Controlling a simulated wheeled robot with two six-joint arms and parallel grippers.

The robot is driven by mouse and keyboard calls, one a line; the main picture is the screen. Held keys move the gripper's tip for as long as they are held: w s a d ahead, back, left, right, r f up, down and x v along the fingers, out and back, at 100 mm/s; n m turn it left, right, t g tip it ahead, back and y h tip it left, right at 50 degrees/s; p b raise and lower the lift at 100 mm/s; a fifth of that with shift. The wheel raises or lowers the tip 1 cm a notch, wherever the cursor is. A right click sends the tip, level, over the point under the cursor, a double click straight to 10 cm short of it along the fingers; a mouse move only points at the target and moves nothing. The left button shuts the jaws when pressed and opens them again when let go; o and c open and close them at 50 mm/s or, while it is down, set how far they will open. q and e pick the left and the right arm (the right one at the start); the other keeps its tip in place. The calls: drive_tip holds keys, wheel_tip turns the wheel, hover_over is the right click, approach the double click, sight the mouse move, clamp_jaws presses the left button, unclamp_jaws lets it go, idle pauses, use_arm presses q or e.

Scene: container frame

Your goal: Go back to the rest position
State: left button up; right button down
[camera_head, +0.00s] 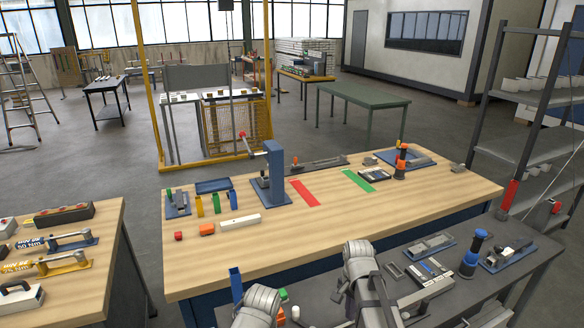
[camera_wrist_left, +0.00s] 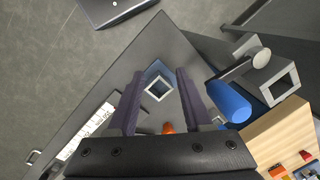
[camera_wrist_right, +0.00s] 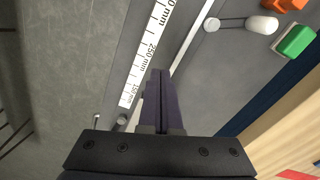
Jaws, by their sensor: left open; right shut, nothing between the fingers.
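My left gripper (camera_wrist_left: 158,74) is open in the left wrist view, its two dark fingers apart with nothing held. A blue part with a square opening (camera_wrist_left: 158,88) shows in the gap between them, below; I cannot tell its distance. My right gripper (camera_wrist_right: 160,76) is shut and empty in the right wrist view, over a dark grey surface. In the head view my left wrist (camera_head: 258,305) is at the bottom edge, and my right wrist (camera_head: 361,262) is over the near dark bench. The fingers are hard to make out there.
The near dark bench (camera_head: 320,310) carries a blue-topped post (camera_head: 472,255) and several fixtures. A long wooden table (camera_head: 330,225) with red and green strips stands behind it. A ruler strip (camera_wrist_right: 148,52) and a green block (camera_wrist_right: 295,40) show in the right wrist view. A shelf rack stands right.

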drive_tip(key=s+a+n+h, duration=0.1)
drive_tip(key=s+a+n, duration=1.2)
drive_tip(key=n, duration=0.1)
drive_tip(key=shift+a, duration=0.2)
drive_tip(key=shift+s+r, duration=0.1)
idle(1.1)
